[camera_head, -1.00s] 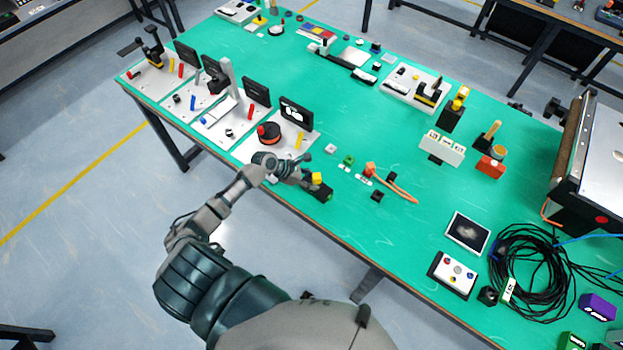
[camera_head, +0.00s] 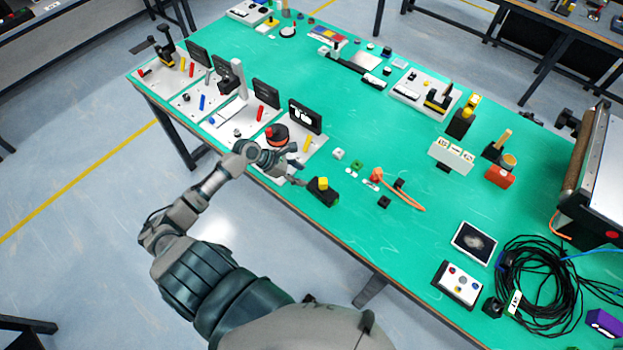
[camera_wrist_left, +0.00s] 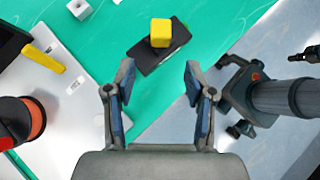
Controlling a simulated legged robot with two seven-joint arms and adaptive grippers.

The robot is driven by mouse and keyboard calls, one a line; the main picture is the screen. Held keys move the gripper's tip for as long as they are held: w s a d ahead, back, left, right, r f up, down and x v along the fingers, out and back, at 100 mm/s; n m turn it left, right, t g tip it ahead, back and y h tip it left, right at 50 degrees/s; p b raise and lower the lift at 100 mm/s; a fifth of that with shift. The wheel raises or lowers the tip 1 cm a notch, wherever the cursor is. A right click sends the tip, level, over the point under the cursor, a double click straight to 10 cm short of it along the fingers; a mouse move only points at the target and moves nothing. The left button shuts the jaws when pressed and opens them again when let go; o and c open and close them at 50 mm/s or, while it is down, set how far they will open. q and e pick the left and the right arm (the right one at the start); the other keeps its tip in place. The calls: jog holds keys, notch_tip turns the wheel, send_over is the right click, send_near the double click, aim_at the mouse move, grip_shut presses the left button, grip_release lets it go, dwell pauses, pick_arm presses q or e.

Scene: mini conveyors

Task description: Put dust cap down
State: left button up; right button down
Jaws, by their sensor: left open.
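A yellow block-shaped piece (camera_head: 323,183) sits on a flat black block (camera_head: 326,197) near the table's front edge. I cannot tell for sure that it is the dust cap. The yellow piece (camera_wrist_left: 161,32) and the black block (camera_wrist_left: 150,62) also show in the left wrist view, beyond the fingers. My left gripper (camera_head: 293,166) is just left of them, over the edge of a white board. In the left wrist view its two fingers (camera_wrist_left: 157,84) are spread apart with nothing between them. My right gripper is not seen in the head view.
A white board (camera_head: 312,150) with a red-and-black spool (camera_head: 277,135) and a yellow stick (camera_head: 307,144) lies beside my left gripper. Small parts and an orange strip (camera_head: 405,194) lie to the right. The green table (camera_head: 350,240) is bare in front of them.

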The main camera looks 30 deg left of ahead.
pick_arm(q)
jog(key=v, duration=0.2)
jog(key=shift+s+a+r, duration=0.1)
jog(key=shift+a+r, duration=0.1)
jog(key=shift+r, duration=0.1)
